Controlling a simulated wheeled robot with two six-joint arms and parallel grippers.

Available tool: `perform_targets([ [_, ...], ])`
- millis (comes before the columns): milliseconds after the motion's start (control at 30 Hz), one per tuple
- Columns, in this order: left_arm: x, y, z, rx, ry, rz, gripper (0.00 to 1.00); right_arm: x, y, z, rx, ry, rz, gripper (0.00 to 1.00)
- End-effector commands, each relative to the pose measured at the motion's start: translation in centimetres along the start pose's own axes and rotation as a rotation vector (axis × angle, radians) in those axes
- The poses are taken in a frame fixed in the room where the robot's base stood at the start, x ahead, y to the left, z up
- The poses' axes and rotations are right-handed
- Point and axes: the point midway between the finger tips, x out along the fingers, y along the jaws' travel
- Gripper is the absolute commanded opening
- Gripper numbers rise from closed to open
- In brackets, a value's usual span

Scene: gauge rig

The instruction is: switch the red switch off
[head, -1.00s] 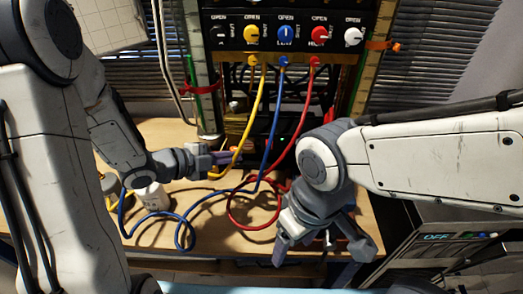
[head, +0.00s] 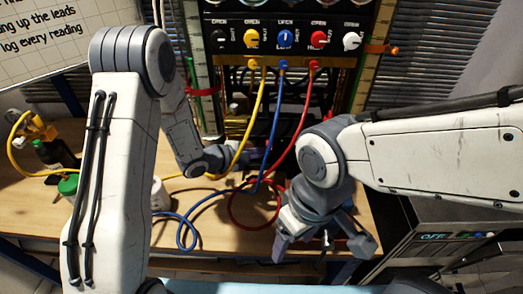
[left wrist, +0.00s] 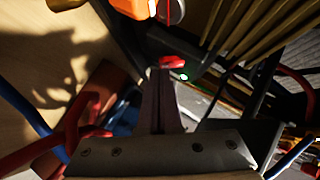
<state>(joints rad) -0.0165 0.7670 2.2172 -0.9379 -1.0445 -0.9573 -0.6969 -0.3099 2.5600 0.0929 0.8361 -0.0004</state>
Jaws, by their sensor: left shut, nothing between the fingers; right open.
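In the left wrist view a small red part (left wrist: 178,62), which looks like the red switch, sits on a dark body with a lit green lamp (left wrist: 183,77) beside it. Its on or off position is too small to tell. My left gripper's closed fingers (left wrist: 162,95) point at it and their tips appear just short of it; contact cannot be told. In the head view my left gripper (head: 262,160) is shut and empty, low before the rack, and I cannot make out the switch there. My right gripper (head: 322,242) is open and empty over the table's front right.
Yellow (head: 258,100), blue (head: 274,125) and red (head: 303,120) leads hang from the knob panel (head: 268,40) and coil on the wooden table (head: 215,225).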

Motion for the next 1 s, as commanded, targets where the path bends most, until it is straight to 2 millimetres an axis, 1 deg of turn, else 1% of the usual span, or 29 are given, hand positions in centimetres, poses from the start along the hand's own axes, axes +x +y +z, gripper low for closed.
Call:
perform_targets([
  [367,0.1,0.1,0.2,0.002,0.0,-0.002,0.0,0.2,0.0,0.0,0.0,0.0,0.0,0.72],
  [467,0.4,0.5,0.5,0.014,0.0,-0.015,0.0,1.3,0.1,0.1,0.0,0.0,0.0,0.72],
  [600,0.9,0.9,1.0,0.053,0.0,-0.056,0.0,3.9,0.3,0.2,0.0,0.0,0.0,0.72],
  [633,0.8,0.6,0.8,0.059,0.0,-0.061,0.0,3.8,0.3,0.2,0.0,-0.001,0.0,0.72],
  [667,0.6,0.2,0.6,0.058,0.0,-0.058,0.0,3.1,0.2,0.2,0.0,-0.001,0.0,0.72],
  [700,0.6,0.1,0.6,0.056,0.0,-0.057,0.0,3.0,0.2,0.2,0.0,-0.001,0.0,0.72],
  [867,0.6,0.1,0.6,0.056,-0.001,-0.057,0.0,2.9,0.2,0.1,0.0,0.0,0.0,0.72],
  [1000,0.4,-0.3,0.4,0.056,0.0,-0.059,0.0,2.6,0.2,0.1,0.0,0.0,0.0,0.72],
])
